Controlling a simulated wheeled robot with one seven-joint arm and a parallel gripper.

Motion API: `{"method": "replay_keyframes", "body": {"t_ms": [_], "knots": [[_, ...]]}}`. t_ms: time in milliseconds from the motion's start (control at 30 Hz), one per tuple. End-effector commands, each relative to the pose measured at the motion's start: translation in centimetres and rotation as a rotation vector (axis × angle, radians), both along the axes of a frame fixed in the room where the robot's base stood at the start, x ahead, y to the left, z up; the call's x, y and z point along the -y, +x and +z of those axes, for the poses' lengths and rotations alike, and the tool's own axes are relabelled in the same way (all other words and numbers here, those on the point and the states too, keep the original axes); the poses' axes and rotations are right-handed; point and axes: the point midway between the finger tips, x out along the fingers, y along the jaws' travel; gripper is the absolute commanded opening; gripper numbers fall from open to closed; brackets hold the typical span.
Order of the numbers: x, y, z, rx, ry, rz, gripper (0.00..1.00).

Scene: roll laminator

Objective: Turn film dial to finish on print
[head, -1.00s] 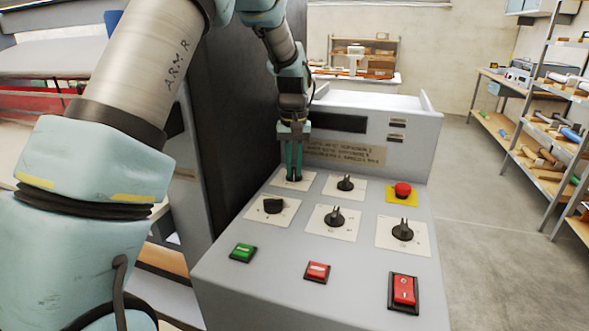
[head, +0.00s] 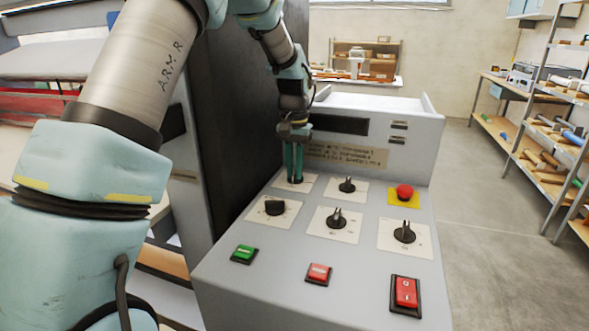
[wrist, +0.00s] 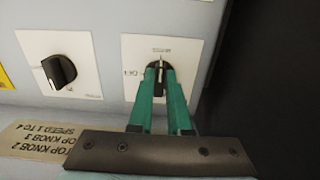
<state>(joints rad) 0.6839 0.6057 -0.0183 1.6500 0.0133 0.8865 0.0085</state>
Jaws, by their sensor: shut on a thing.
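My gripper (head: 294,181) points down at the back left of the sloped control panel (head: 222,270). In the wrist view my gripper (wrist: 160,72) has its teal fingers closed on a black dial (wrist: 159,87) on a white plate. Markings show above and to the left of this dial, but they are too small to read surely. Its pointer lies roughly along the picture's vertical. In the head view the fingers mostly hide this dial, and its plate (head: 308,181) shows beside them.
Nearby are another back-row knob (head: 347,186), several front-row knobs (head: 272,206), a red emergency button (head: 404,192), a green button (head: 244,254), a red button (head: 318,273) and a red rocker switch (head: 405,294). A label plate (head: 345,156) stands behind. A dark upright panel (head: 235,110) is close on the left.

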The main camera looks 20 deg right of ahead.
Motion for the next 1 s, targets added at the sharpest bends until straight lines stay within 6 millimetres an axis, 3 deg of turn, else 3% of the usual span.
{"method": "replay_keyframes", "body": {"t_ms": [100,133,400,733,1000], "knots": [[0.0,0.1,0.0,0.003,-0.001,-0.001,0.0],[0.0,0.1,0.0,0.003,-0.001,-0.001,0.18],[0.0,0.0,0.0,0.001,-0.001,0.0,0.46],[0.1,0.1,0.6,0.002,-0.002,0.001,0.46],[0.1,0.1,5.3,0.005,-0.005,0.001,0.46]]}}
